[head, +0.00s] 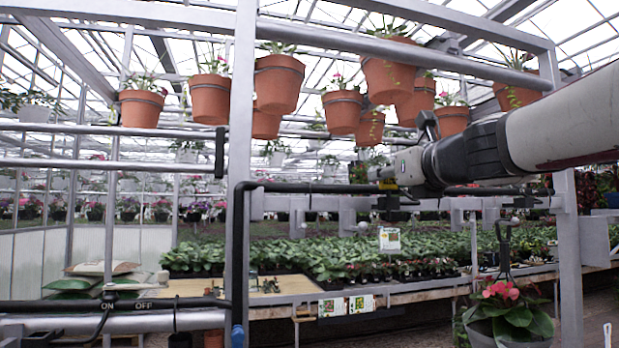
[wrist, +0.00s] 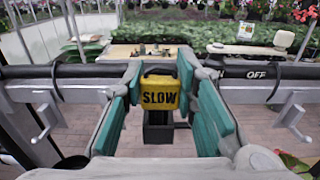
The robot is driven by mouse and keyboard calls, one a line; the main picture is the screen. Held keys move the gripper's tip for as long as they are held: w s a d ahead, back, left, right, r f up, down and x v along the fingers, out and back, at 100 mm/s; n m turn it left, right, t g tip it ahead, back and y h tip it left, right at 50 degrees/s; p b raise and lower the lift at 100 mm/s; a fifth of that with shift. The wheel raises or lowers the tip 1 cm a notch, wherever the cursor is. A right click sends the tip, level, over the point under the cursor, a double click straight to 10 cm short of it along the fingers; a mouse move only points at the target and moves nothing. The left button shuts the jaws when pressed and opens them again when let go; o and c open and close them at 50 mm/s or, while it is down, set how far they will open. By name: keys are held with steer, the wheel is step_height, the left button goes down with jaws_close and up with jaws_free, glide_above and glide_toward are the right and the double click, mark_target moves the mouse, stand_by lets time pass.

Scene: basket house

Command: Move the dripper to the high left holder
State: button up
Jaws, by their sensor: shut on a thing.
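The dripper appears to be the yellow block marked SLOW (wrist: 160,92), with a dark lower part. In the wrist view it sits between the teal-padded fingers of my gripper (wrist: 162,72), which is shut on it. In the head view my gripper (head: 392,172) is at the middle black pipe, and a yellow bit of the dripper (head: 388,186) shows at its tip. A black holder-like piece (head: 220,152) is on the upper left rail by the post. I cannot tell for sure that it is the high left holder.
Terracotta pots (head: 278,82) hang above. The black pipe (head: 300,187) runs across at gripper height; a lower pipe marked ON and OFF (head: 125,305) is at left. A grey post (head: 242,120) stands between. A hanging pot with red flowers (head: 505,322) is at lower right.

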steer(key=shift+f+b, duration=0.3)
steer(key=shift+f, duration=0.15)
steer(key=o, duration=0.8)
steer(key=shift+o, duration=0.2)
steer(key=s+d, duration=0.2)
steer(key=s, duration=1)
steer(key=shift+d, duration=0.15)
steer(key=shift+w, duration=0.1)
